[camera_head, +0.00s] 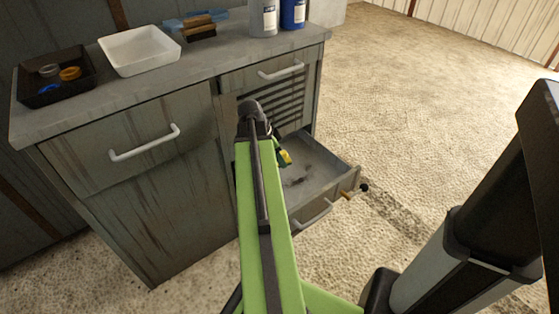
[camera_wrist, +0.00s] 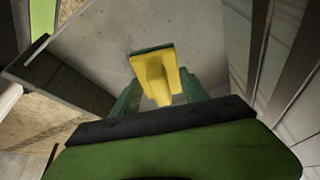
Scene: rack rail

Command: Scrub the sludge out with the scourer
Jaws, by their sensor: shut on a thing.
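The scourer (camera_head: 286,158), with a yellow grip and a green pad, is over the open lower drawer (camera_head: 332,163) in the head view. In the wrist view the scourer (camera_wrist: 155,76) sits between the green fingers of my gripper (camera_wrist: 160,98), which is shut on it. A grey drawer surface lies beyond it. Whether the pad touches the drawer floor I cannot tell. Dark sludge (camera_head: 297,182) marks the drawer floor, to the right of and below the scourer in the head view. My arm hides the drawer's left part and most of my gripper there.
The drawer juts from a worn grey cabinet (camera_head: 165,210). On its top are a black tray (camera_head: 27,100) with rings, a white tray (camera_head: 140,68), a brush (camera_head: 198,33), a grey bottle (camera_head: 263,20) and a blue bottle (camera_head: 292,15).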

